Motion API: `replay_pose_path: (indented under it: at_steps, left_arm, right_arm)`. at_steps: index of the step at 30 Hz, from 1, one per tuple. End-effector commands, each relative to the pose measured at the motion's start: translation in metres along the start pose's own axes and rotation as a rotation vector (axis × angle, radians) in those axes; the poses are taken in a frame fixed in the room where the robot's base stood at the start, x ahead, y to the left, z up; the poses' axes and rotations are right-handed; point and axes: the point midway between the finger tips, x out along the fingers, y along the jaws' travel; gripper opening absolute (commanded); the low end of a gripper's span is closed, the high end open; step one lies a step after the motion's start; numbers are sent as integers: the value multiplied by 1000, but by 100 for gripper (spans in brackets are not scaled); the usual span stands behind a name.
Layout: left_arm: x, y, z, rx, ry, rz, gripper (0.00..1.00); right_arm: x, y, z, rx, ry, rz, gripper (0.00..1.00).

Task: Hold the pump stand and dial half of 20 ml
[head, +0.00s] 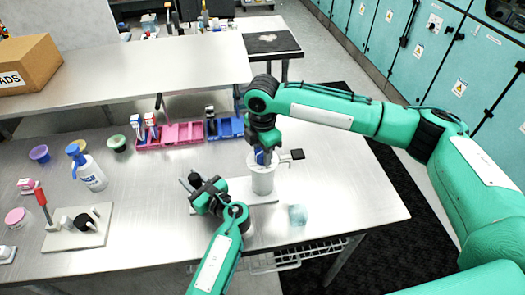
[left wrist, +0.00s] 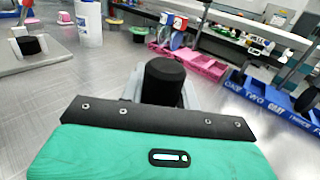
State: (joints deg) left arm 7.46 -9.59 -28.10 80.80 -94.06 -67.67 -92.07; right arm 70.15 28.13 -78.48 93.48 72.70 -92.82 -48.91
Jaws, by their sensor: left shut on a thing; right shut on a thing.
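The pump stand (head: 234,188) is a pale flat plate on the metal table, partly hidden by my arms. My left gripper (head: 205,187) is low over its left end, shut on the stand's black post (head: 196,178). A black round post top (left wrist: 163,80) shows just beyond that gripper in the left wrist view. A whitish cylindrical vessel (head: 262,178) stands at the right of the plate. The dial's marks are too small to read.
A small translucent cup (head: 298,215) stands right of the plate. Pink (head: 182,133) and blue (head: 226,128) trays lie behind. A white bottle with blue top (head: 92,175) and another stand with a red handle (head: 78,230) are at the left. The front middle is clear.

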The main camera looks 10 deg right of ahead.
Motion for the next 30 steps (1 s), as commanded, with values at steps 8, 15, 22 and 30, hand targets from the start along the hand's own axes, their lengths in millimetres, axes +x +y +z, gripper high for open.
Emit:
replay_pose_path:
  at_steps: [8,15,22,30]
  left_arm:
    - [0,0,-1,1,1,0,0]
    - [0,0,-1,1,1,0,0]
    - [0,0,-1,1,1,0,0]
    - [0,0,-1,1,1,0,0]
  right_arm:
    - [0,0,-1,102,1,0,15]
    - [0,0,-1,286,2,0,15]
    - [0,0,-1,465,3,0,15]
    - [0,0,-1,617,2,1,14]
